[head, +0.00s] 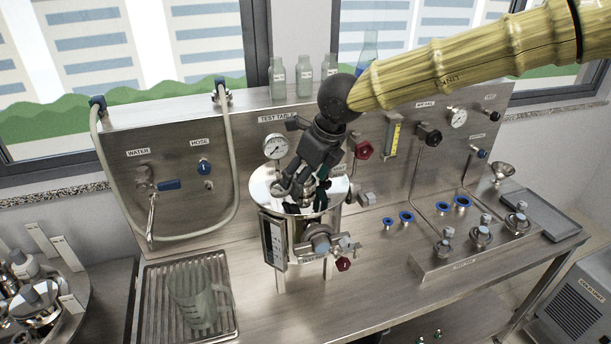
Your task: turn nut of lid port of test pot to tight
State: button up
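The test pot (297,252) is a shiny metal vessel standing on legs on the steel bench, near the middle of the head view. Its round lid (262,190) is on top, with a gauge standing at its back left. My gripper (305,198) is over the lid, pointing down, with its dark fingers at or just above the lid's middle. The lid port and its nut are hidden behind my gripper and cannot be made out. Whether the fingers are closed on anything cannot be seen.
A red knob (363,150) and a pressure gauge (275,146) are close around my gripper. Glass bottles (305,76) stand on the panel's top. A glass jug (193,298) is in the drain tray at left. Blue rings (406,217) and a valve block (470,245) are at right.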

jog(key=c, duration=1)
jog(key=shift+c, duration=0.2)
jog(key=shift+s+a+m+b, duration=0.1)
jog(key=shift+m+b, duration=0.35)
jog(key=shift+m, duration=0.15)
jog(key=shift+m+t+h+b, duration=0.7)
jog(key=shift+m+b, duration=0.45)
jog(key=shift+m, duration=0.75)
jog(key=shift+a+m+h+b, duration=0.1)
jog(key=shift+m+h+b, duration=0.55)
jog(key=shift+m, duration=0.7)
jog(key=shift+a+m+h+b, duration=0.1)
jog(key=shift+m+h+b, duration=0.55)
jog(key=shift+m, duration=0.7)
jog(key=shift+a+m+g+h+b, duration=0.15)
jog(key=shift+m+h+b, duration=0.3)
jog(key=shift+m, duration=0.7)
jog(key=shift+d+m+g+h+b, duration=0.1)
jog(key=shift+m+h+b, duration=0.35)
jog(key=shift+m, duration=0.75)
jog(key=shift+a+m+g+h+b, duration=0.15)
jog(key=shift+m+h+b, duration=0.15)
jog(key=shift+m+b, duration=0.6)
jog(key=shift+m+g+h+b, duration=0.4)
jog(key=shift+m+g+h, duration=0.15)
jog(key=shift+m, duration=1.6)
jog(key=shift+w+m+g+b, duration=0.2)
jog(key=shift+m+g+b, duration=0.3)
jog(key=shift+m, duration=1.2)
